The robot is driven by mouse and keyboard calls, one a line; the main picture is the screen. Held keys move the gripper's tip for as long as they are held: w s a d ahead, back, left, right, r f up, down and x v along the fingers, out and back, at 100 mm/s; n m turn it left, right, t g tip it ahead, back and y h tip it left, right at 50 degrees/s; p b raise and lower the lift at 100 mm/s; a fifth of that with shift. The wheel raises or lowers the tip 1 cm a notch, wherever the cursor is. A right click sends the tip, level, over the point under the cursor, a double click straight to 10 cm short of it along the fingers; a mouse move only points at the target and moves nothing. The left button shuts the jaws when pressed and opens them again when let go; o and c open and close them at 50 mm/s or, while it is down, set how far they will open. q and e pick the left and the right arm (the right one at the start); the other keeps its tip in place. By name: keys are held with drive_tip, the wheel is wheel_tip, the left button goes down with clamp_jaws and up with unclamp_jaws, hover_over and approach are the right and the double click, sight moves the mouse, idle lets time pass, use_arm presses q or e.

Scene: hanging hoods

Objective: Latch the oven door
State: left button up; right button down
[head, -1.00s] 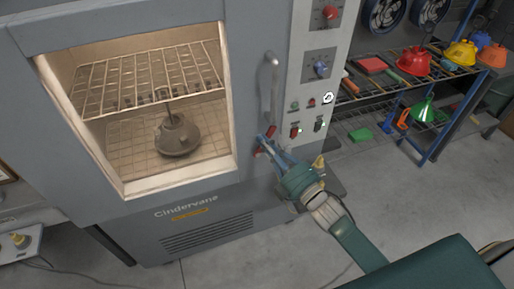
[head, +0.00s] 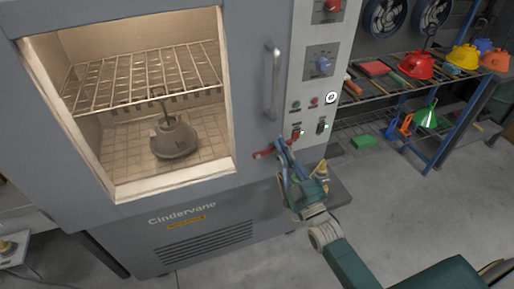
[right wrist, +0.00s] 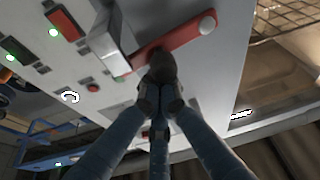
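The grey oven door (head: 243,120) looks flush with the oven front, with its lit window on the left and an upright metal handle (head: 272,85). A red latch lever (head: 263,154) lies roughly level below the handle. My left gripper is not in view.
A control panel (head: 319,80) with knobs and switches stands right of the door. Inside the oven are a wire rack (head: 145,75) and a dark metal piece (head: 174,138). Shelves (head: 400,85) with coloured hoods stand at the right. The floor (head: 380,190) between is clear.

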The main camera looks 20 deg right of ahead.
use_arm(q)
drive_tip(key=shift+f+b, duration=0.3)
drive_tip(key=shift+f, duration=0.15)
use_arm(e)
drive_tip(key=shift+d+f+m+h, duration=0.15)
drive_tip(key=shift+f+m+h, duration=0.2)
drive_tip(key=shift+m, duration=0.4)
drive_tip(key=shift+d+f+m+h, duration=0.15)
drive_tip(key=shift+f+m+h, duration=0.2)
drive_tip(key=shift+m, duration=0.4)
